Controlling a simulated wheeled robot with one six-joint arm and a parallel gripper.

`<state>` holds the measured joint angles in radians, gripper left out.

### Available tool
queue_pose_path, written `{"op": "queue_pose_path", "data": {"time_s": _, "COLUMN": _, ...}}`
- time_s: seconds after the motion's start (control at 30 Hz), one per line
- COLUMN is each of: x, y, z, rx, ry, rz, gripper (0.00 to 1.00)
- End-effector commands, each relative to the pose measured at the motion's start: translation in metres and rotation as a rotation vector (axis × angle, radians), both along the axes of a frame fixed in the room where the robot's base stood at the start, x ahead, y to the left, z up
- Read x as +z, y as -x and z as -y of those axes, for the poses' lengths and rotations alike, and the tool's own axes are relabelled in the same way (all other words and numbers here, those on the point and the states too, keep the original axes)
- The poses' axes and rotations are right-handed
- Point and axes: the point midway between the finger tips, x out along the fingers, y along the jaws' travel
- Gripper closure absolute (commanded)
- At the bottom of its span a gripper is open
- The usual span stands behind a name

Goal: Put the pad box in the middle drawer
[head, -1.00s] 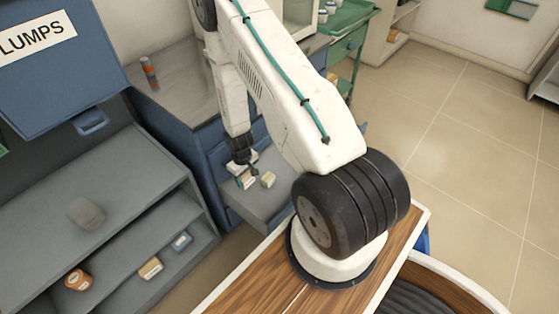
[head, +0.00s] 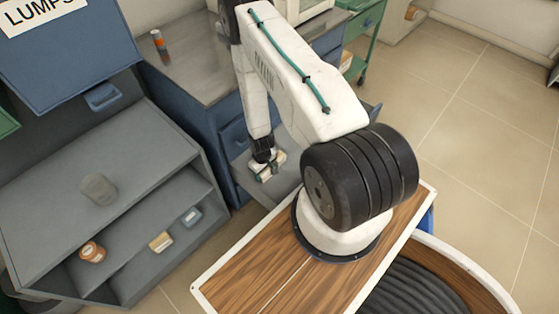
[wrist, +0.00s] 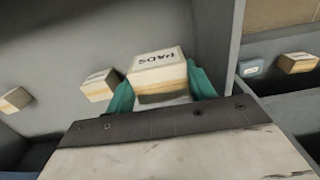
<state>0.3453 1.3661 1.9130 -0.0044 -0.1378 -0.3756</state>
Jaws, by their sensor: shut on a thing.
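My gripper (wrist: 162,88) is shut on a pad box (wrist: 158,68), a cream box with a tan lower band and "PADS" on its top. Its teal fingers lie on either side of the box. In the head view my gripper (head: 265,173) is at an open grey drawer (head: 283,184) of the blue cabinet. Two similar boxes, one near (wrist: 99,85) and one farther left (wrist: 16,100), lie in the drawer in the wrist view. I cannot tell whether the held box touches the drawer floor.
Floor at right is clear.

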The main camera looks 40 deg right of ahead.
Motion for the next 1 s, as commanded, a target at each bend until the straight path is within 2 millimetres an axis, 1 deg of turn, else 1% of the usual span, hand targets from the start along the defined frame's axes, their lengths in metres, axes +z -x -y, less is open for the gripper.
{"op": "queue_pose_path", "data": {"time_s": 0.03, "x": -0.011, "y": 0.002, "z": -0.001, "rx": 0.0, "ry": -0.001, "rz": -0.003, "gripper": 0.72}}
{"op": "queue_pose_path", "data": {"time_s": 0.1, "x": -0.023, "y": 0.001, "z": 0.0, "rx": 0.0, "ry": -0.001, "rz": -0.002, "gripper": 0.72}}
{"op": "queue_pose_path", "data": {"time_s": 0.2, "x": -0.034, "y": 0.001, "z": 0.0, "rx": 0.0, "ry": -0.001, "rz": -0.001, "gripper": 0.72}}
{"op": "queue_pose_path", "data": {"time_s": 0.37, "x": -0.045, "y": 0.0, "z": 0.0, "rx": 0.0, "ry": 0.0, "rz": -0.001, "gripper": 0.72}}
{"op": "queue_pose_path", "data": {"time_s": 0.5, "x": -0.066, "y": 0.001, "z": 0.0, "rx": 0.0, "ry": -0.001, "rz": -0.002, "gripper": 0.72}}
{"op": "queue_pose_path", "data": {"time_s": 0.6, "x": -0.078, "y": 0.001, "z": 0.0, "rx": 0.0, "ry": 0.0, "rz": -0.001, "gripper": 0.72}}
{"op": "queue_pose_path", "data": {"time_s": 0.97, "x": -0.081, "y": 0.0, "z": 0.0, "rx": 0.0, "ry": 0.0, "rz": 0.0, "gripper": 0.72}}
{"op": "queue_pose_path", "data": {"time_s": 1.0, "x": -0.081, "y": 0.0, "z": 0.0, "rx": 0.0, "ry": 0.0, "rz": 0.0, "gripper": 0.38}}
